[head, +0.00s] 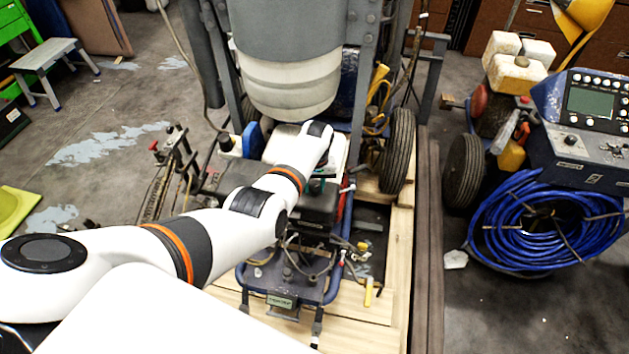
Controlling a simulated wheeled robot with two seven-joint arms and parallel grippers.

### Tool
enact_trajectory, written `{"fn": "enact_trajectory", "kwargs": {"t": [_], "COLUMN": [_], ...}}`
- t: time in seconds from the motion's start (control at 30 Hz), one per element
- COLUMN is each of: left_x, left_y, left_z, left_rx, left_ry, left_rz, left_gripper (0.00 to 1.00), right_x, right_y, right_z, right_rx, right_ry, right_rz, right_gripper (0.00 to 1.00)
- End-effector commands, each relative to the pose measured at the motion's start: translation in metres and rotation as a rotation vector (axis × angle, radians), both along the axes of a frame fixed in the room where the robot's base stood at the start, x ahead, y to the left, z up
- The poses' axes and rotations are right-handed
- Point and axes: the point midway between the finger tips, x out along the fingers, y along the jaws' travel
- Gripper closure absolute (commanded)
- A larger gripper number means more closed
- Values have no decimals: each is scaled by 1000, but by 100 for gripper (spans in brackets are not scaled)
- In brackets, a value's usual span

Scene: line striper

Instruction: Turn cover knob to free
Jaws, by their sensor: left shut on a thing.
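The line striper's engine unit stands in the middle of the head view, with a dark grey cover (307,207) and a white housing (284,143) behind it. My left arm reaches in from the lower left, and its wrist bends down over the engine. My left gripper (319,184) is small and partly hidden by my wrist, at the right end of the dark cover. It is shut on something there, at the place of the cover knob. The knob itself is hidden, so its turn angle cannot be told. My right gripper is out of view.
A large grey tank (288,60) hangs in the frame just behind my wrist. A black wheel (397,151) stands to the right. A blue hose coil (545,225) and a control console (590,120) are farther right. Open floor (110,155) lies at left.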

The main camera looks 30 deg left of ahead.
Motion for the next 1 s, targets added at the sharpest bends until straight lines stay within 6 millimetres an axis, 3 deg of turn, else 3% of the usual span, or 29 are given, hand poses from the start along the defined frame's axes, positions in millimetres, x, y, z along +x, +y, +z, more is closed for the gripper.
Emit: {"fn": "enact_trajectory", "kwargs": {"t": [0.6,1.0], "left_x": [0,0], "left_y": [1,1], "left_z": [2,1], "left_rx": [2,2], "left_ry": [-1,-3], "left_rz": [-550,-738], "left_gripper": [91,91], "right_x": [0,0], "right_y": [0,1], "right_z": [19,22], "right_rx": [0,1], "right_ry": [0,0], "right_rz": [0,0], "right_gripper": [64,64]}}
